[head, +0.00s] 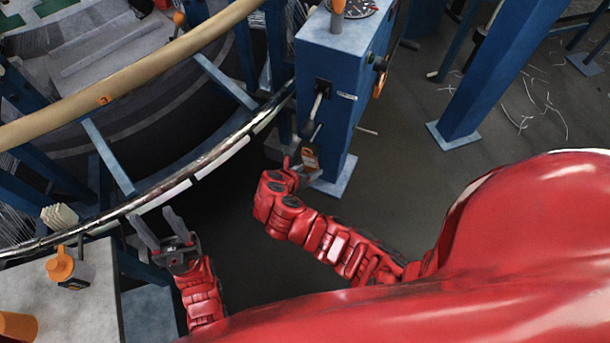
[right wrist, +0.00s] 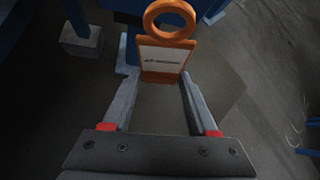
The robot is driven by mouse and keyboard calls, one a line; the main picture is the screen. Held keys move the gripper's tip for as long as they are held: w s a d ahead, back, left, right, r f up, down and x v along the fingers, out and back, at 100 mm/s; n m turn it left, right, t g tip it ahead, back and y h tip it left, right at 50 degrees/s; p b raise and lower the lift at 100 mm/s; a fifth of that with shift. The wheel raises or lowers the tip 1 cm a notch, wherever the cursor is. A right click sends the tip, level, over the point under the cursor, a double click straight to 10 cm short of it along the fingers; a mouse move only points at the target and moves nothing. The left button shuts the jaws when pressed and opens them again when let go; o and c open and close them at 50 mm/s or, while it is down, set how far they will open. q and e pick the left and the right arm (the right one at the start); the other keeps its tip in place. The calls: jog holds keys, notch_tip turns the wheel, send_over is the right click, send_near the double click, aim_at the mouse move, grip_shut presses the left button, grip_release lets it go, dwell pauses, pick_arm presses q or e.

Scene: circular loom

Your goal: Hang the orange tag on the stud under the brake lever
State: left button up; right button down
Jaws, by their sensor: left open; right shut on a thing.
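The orange tag (right wrist: 162,62) has a pale label panel and a round ring (right wrist: 170,18) at its far end. My right gripper (right wrist: 160,88) is shut on the tag's lower body, with the ring free beyond the fingertips. In the head view the tag (head: 310,160) is held just below the brake lever (head: 318,104) on the blue loom post (head: 333,68), close to its face. A small protrusion (head: 315,134) shows under the lever; I cannot tell surely that it is the stud. Ring and protrusion appear apart. My left gripper (head: 159,230) is open and empty beside the loom's rim.
The loom's curved metal rim (head: 165,193) runs across the left. A blue column (head: 500,62) stands at right. Dark floor between the post and column is mostly clear.

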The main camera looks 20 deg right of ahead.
jog(key=shift+w+d, duration=0.4)
jog(key=shift+w, duration=0.05)
jog(key=shift+r+p, duration=0.35)
jog(key=shift+p, duration=0.2)
jog(key=shift+p, duration=0.35)
jog(key=shift+f, duration=0.1)
